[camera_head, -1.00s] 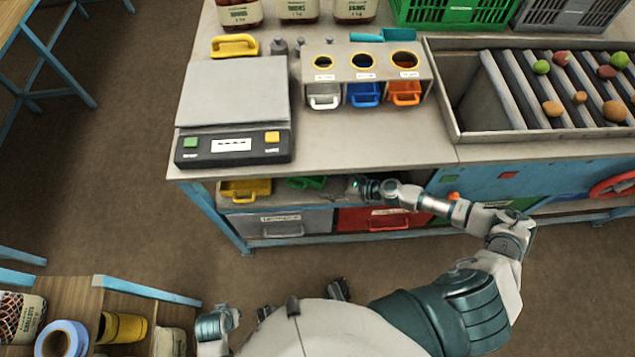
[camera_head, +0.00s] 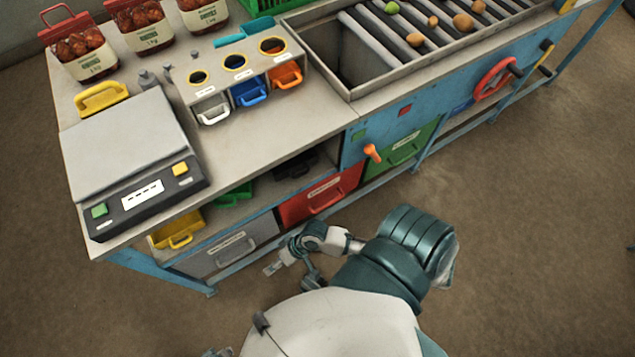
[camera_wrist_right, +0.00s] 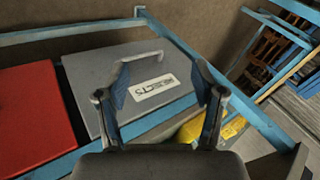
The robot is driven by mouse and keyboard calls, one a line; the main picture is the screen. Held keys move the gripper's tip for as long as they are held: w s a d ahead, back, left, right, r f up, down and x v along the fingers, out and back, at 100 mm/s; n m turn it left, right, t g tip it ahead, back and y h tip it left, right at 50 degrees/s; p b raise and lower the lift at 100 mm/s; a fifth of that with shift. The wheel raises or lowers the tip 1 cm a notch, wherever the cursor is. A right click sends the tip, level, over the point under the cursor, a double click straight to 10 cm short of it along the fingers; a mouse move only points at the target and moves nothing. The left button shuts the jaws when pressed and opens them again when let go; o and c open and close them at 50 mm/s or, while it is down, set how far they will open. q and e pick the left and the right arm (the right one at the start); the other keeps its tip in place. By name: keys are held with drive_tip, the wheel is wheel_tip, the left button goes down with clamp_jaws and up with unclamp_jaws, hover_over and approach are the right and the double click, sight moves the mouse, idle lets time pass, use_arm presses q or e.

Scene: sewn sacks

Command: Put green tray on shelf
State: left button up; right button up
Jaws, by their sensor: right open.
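The green tray (camera_head: 235,195) sits on the open shelf under the bench, between a yellow tray and a dark tray. Only its front and handle show; the benchtop hides the rest. My right gripper (camera_head: 287,272) is low in front of the bench, near the grey and red drawers, apart from the green tray. In the right wrist view the gripper (camera_wrist_right: 163,85) is open and empty, its fingers spread in front of the grey drawer (camera_wrist_right: 95,85). The green tray is not visible in that view.
The yellow tray (camera_head: 178,228) stands at the shelf's left, the dark tray (camera_head: 295,164) at its right. The grey drawer and red drawer (camera_head: 320,195) are below. A scale (camera_head: 135,160) and sorter box (camera_head: 245,75) stand on top.

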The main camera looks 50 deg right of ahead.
drive_tip(key=s+d+f+n+g+h, duration=0.1)
drive_tip(key=s+d+f+h, duration=0.15)
drive_tip(key=d, duration=0.35)
drive_tip(key=s+d+f+n+h, duration=0.1)
drive_tip(key=s+d+n+h, duration=0.1)
drive_tip(key=s+d+h, duration=0.35)
use_arm(q)
drive_tip(key=s+f+p, duration=0.4)
drive_tip(key=f+p, duration=0.1)
drive_tip(key=f, duration=0.9)
drive_tip(key=shift+f+p, duration=0.15)
drive_tip(key=shift+p, duration=0.2)
use_arm(e)
drive_tip(key=s+f+y, duration=0.1)
drive_tip(key=s+f, duration=0.2)
drive_tip(key=f, duration=1.1)
drive_tip(key=shift+d+g+y, duration=0.3)
drive_tip(key=shift+d, duration=0.1)
use_arm(q)
drive_tip(key=shift+s, duration=0.1)
drive_tip(key=shift+d, duration=0.15)
use_arm(e)
drive_tip(key=shift+d, duration=0.25)
